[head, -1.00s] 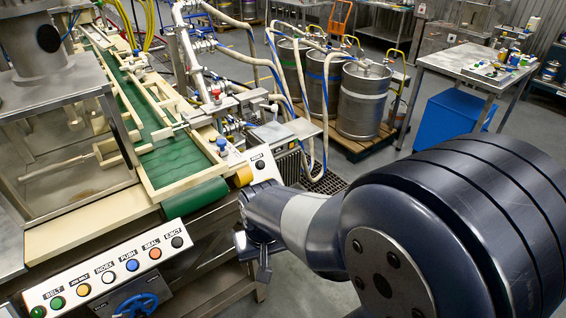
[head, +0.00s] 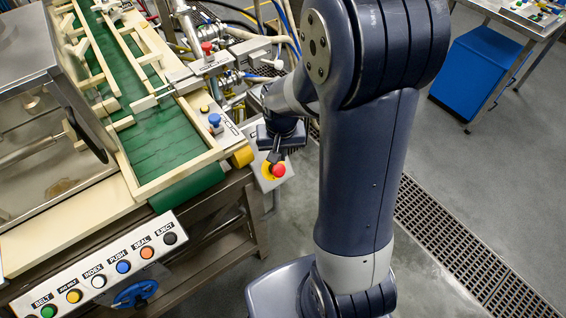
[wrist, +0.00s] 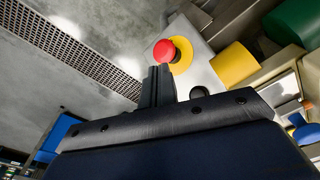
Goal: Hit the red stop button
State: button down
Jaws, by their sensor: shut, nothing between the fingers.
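The red stop button (head: 279,170) is a mushroom cap on a yellow ring, set on a pale grey box (head: 266,184) at the right end of the conveyor. In the wrist view the red button (wrist: 164,51) shows just beyond my fingertips, with its yellow ring around it. My gripper (head: 274,157) is shut and empty, right beside the button at its upper left in the head view. In the wrist view my closed fingers (wrist: 160,70) point at the button's lower edge. I cannot tell whether they touch it.
A green-belted conveyor (head: 170,140) stands to the left, with a blue button (head: 214,120) and a red knob (head: 207,47) near its side. A panel of coloured buttons (head: 110,268) is at lower left. Open floor and a drain grate (head: 450,245) lie to the right.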

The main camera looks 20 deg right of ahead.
aim_at(281, 174)
jog(key=shift+w+f+b, duration=0.15)
jog(key=shift+f+b, duration=1.15)
jog(key=shift+f, duration=0.45)
jog(key=shift+w+f+b, duration=0.15)
jog(key=shift+f+b, duration=1.15)
jog(key=shift+f, duration=0.4)
jog(key=shift+f+b, duration=0.7)
jog(key=shift+f, duration=0.1)
jog(key=shift+r, duration=0.2)
jog(key=s, duration=0.2)
jog(key=s+r, duration=0.1)
jog(key=shift+a+p, duration=0.25)
jog(key=shift+p, duration=0.15)
